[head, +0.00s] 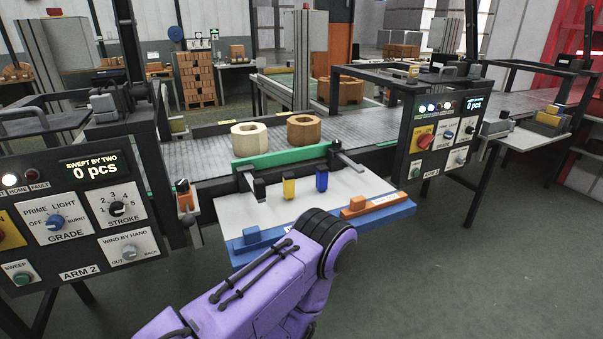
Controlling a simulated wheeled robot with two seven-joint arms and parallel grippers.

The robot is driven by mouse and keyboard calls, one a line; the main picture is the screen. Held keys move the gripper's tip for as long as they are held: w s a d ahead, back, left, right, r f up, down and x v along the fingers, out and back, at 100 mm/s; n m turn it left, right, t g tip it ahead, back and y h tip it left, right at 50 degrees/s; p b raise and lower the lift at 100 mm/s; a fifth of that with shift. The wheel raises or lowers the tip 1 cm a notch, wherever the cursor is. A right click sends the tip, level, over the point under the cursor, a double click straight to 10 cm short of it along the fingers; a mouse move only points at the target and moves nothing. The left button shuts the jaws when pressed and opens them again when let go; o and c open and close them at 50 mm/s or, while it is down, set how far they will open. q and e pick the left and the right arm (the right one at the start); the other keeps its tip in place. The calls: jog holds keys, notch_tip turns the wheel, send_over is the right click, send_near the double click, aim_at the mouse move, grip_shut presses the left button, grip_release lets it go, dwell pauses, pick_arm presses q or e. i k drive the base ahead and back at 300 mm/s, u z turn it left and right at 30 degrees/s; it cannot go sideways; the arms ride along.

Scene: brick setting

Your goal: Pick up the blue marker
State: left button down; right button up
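The blue marker (322,180) is a short upright block-like piece with a dark lower part. It stands on the white board (300,208) in front of the conveyor, right of a similar yellow marker (289,187). Nothing is holding it. A purple arm of mine reaches in from the bottom, its dark ringed joint in front of the board's near edge. No gripper fingers show in this view, so neither gripper's opening can be seen.
A green bar (282,158) lies behind the markers, with dark rods (349,164) at its ends. A blue block (257,236) and an orange block (357,204) sit on the board's front strips. Control panels (88,208) (436,134) flank it. Two hollow bricks (303,130) (250,138) stand on the conveyor.

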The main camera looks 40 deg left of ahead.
aim_at(322, 171)
jog(key=u, duration=0.75)
jog(key=i, duration=0.75)
jog(key=u, duration=0.95)
